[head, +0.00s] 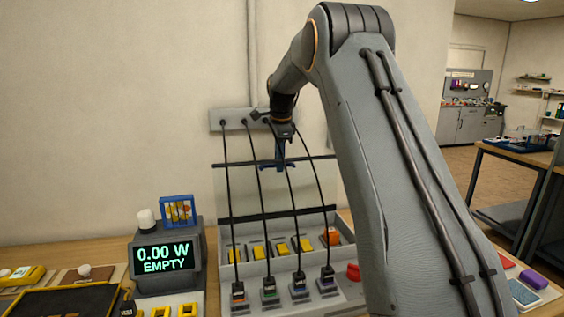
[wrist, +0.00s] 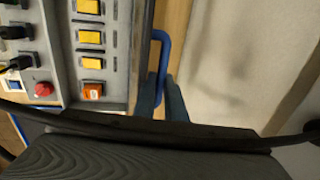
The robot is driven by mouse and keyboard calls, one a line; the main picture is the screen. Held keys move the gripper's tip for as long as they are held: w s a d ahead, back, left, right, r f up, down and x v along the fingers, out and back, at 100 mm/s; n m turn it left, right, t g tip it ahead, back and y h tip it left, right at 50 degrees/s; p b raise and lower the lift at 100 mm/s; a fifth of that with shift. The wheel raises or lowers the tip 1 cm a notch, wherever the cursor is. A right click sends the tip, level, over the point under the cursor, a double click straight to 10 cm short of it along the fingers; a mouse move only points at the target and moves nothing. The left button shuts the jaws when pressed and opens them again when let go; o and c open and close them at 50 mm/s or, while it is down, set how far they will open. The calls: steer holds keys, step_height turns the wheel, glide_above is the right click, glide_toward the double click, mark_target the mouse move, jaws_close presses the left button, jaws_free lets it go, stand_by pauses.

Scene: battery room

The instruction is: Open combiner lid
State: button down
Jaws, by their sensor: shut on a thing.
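The combiner box (head: 262,268) sits on the bench, with yellow breakers (head: 258,252) and an orange-red block (head: 331,236) inside. Its clear lid (head: 235,190), with dark bars along its edges, stands raised at the back of the box, leaving the breakers uncovered. My gripper (head: 279,152) is at the lid's top edge, shut on the blue handle (wrist: 163,42). In the wrist view my gripper's two fingers (wrist: 161,98) lie on either side of the handle bar. My arm hides part of the right side of the box.
Black cables (head: 262,190) run from a wall strip (head: 222,119) down to plugs at the box front, crossing before the lid. A red knob (head: 353,272) is at the box's right. A meter (head: 163,258) reading 0.00 W EMPTY stands left. The wall is close behind.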

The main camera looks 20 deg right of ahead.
steer(key=c, duration=1.9)
jaws_free()
steer(key=shift+w+a+f, duration=0.25)
steer(key=shift+w+a, duration=0.05)
steer(key=shift+w, duration=0.25)
steer(key=shift+o, duration=0.4)
steer(key=shift+f, duration=0.1)
steer(key=shift+s, duration=0.1)
steer(key=r, duration=0.2)
steer(key=r+b, duration=0.1)
steer(key=r, duration=0.2)
steer(key=s+r+b, duration=0.1)
steer(key=r, duration=0.1)
steer(key=shift+s+d+r, duration=0.1)
steer(key=shift+r, duration=0.15)
steer(key=shift+s+d+r, duration=0.2)
steer(key=shift+s+r, duration=0.05)
steer(key=shift+r, duration=0.45)
